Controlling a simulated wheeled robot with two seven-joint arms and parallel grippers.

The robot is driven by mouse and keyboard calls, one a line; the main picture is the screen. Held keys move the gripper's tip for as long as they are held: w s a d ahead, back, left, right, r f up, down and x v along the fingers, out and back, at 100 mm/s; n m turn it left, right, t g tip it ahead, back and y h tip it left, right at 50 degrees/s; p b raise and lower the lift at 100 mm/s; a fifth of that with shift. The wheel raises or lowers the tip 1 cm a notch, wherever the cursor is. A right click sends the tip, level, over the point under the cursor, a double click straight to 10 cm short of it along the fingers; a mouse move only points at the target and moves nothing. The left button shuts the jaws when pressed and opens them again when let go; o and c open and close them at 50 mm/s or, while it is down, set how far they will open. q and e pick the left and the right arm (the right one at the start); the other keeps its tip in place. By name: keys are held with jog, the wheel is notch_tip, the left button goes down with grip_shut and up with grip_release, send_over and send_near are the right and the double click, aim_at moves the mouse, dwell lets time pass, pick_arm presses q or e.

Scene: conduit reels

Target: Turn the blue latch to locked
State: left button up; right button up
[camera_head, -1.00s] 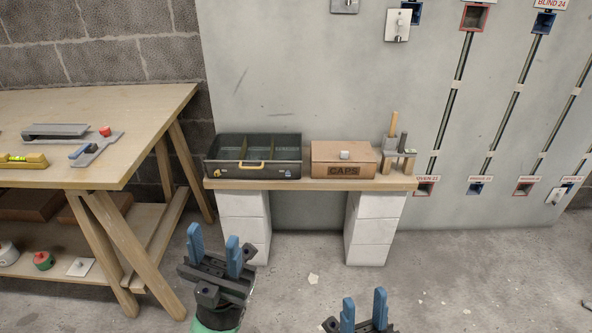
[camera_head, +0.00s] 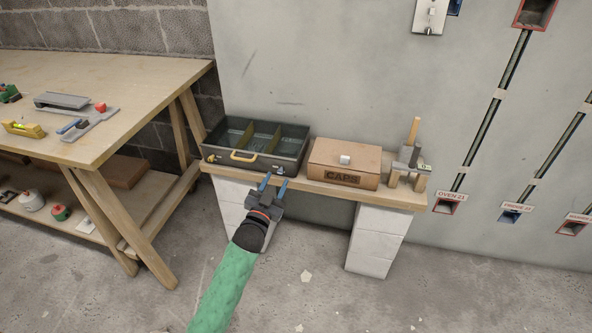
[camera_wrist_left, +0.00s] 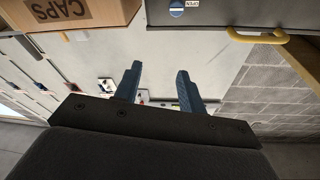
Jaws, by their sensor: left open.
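The blue latch is a small round blue disc with a white bar (camera_wrist_left: 177,8) on the front of the dark grey toolbox (camera_head: 293,150). A small label beside it seems to read OPEN, upside down in the left wrist view. In the head view the latch (camera_head: 281,170) is tiny, near the front's right end. My left gripper (camera_head: 273,182) has its blue fingers apart and empty, just below and in front of the latch. It also shows in the left wrist view (camera_wrist_left: 156,85), with the latch beyond the fingertips, not touched. My right gripper is out of view.
The toolbox's yellow handle (camera_head: 244,157) is left of the latch. A cardboard CAPS box (camera_head: 325,172) and a small wooden-handled tool stand (camera_head: 408,171) share the plank shelf (camera_head: 393,197). A workbench (camera_head: 150,80) stands at left. The floor in front is clear.

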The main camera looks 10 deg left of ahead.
pick_arm(q)
jog(key=n+g+y, duration=0.2)
send_near(280, 173)
jog(key=w, duration=0.1)
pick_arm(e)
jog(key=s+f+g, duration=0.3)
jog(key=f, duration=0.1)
pick_arm(q)
jog(key=shift+w+r, duration=0.15)
jog(key=shift+w, duration=3.8)
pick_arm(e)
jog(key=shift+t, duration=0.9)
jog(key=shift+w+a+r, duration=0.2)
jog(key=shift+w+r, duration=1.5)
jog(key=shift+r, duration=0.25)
pick_arm(q)
grip_shut()
